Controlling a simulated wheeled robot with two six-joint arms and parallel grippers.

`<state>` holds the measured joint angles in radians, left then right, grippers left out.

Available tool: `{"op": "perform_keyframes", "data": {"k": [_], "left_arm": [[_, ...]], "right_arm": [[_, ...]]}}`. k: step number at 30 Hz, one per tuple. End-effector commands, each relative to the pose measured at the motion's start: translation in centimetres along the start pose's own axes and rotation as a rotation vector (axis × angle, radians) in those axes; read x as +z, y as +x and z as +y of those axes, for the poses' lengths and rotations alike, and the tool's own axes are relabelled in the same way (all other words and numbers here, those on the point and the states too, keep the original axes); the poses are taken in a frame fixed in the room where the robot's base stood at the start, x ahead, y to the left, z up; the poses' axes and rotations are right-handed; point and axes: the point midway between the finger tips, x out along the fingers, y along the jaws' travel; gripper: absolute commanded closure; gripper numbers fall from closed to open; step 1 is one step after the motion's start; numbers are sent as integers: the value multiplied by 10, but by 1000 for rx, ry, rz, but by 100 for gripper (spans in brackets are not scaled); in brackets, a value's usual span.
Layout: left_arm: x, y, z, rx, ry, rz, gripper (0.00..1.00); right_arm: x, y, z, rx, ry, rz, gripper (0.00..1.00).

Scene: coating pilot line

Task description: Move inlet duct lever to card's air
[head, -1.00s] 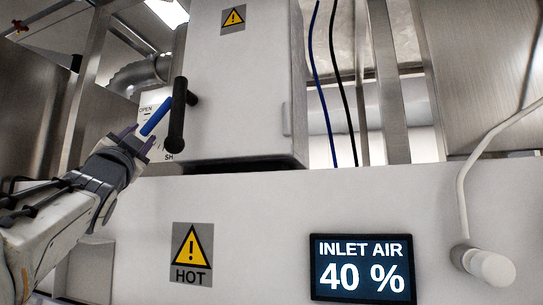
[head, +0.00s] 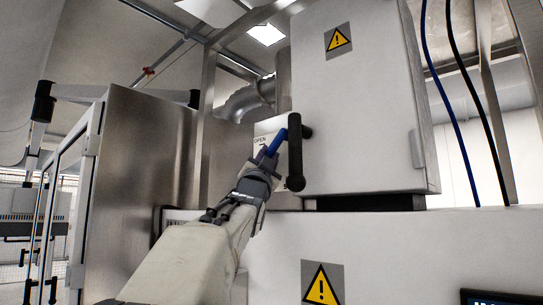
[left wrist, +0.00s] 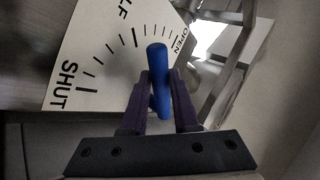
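The inlet duct lever is a blue bar (head: 276,143), slanting up to the right in the head view, in front of a white scale plate (head: 263,133) marked OPEN. In the left wrist view the blue lever (left wrist: 159,80) stands between the fingers of my left gripper (left wrist: 160,90), which close against both its sides. The scale plate (left wrist: 95,55) there reads SHUT and OPEN, with a partly cut-off word between. The exact lever reading is hard to tell at this angle. My left gripper (head: 264,162) reaches up from below. My right gripper is not in view.
A black handle (head: 295,152) on the white cabinet (head: 365,110) hangs just right of the lever. A display (head: 500,298) is cut off at the lower right, its value unseen. A yellow warning sign (head: 322,287) is below. A steel cabinet (head: 150,150) stands left.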

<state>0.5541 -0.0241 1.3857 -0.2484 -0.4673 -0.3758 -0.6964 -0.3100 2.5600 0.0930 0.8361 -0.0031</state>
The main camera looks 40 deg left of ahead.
Motion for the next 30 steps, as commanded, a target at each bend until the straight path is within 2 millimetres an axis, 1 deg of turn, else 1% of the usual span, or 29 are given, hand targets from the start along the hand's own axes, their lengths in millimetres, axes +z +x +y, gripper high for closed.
{"op": "perform_keyframes", "data": {"k": [1,2,30], "left_arm": [[0,0,0,0,0,0,96],[0,0,0,0,0,0,100],[0,0,0,0,0,0,100]], "right_arm": [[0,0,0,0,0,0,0],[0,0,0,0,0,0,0],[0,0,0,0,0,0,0]]}}
